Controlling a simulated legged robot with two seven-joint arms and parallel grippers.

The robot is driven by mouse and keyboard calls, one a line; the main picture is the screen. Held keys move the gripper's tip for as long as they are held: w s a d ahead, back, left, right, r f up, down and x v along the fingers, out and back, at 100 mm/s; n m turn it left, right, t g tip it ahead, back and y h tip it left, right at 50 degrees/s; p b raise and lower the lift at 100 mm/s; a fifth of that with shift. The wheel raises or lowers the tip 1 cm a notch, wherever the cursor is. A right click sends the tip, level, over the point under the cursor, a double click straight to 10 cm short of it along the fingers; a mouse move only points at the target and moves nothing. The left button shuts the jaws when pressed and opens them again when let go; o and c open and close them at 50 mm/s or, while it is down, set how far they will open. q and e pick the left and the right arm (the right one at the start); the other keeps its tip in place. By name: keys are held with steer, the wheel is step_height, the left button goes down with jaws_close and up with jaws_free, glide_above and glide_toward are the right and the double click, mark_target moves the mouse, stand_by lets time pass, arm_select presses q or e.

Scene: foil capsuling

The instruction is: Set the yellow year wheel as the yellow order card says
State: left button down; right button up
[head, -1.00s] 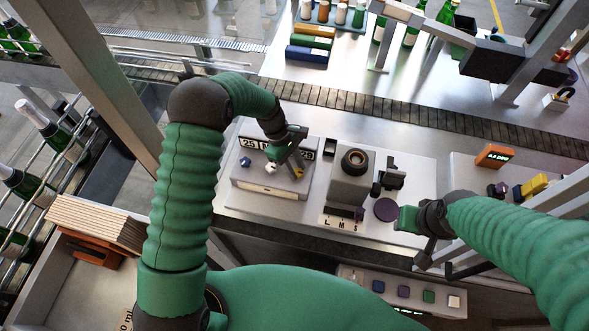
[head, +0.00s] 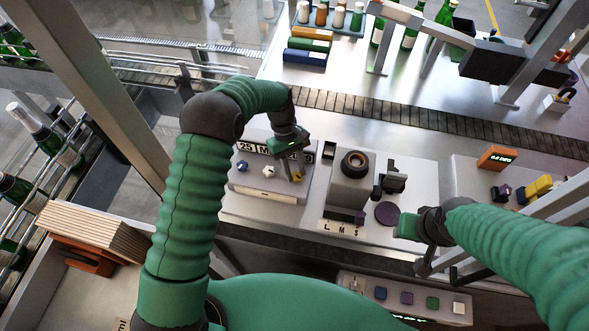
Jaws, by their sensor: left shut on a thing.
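The date stamp block (head: 262,190) stands left of centre with a row of date windows on top. I cannot make out a yellow order card.
A grey press-like unit (head: 350,182) stands just right of the block, with a purple disc (head: 387,214) beside it. A conveyor (head: 430,117) runs behind. A button panel (head: 405,297) is in front, and an orange display (head: 498,157) is at right.

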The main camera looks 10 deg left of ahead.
arm_select(q)
steer(key=shift+d, duration=0.1)
steer(key=c, duration=1.3)
jaws_free()
steer(key=shift+o, duration=1.3)
steer(key=shift+w+r+b, duration=0.2)
steer(key=shift+r+b, duration=0.1)
steer(key=shift+r, duration=0.05)
steer(key=b+v, duration=0.3)
steer(key=v, duration=1.3)
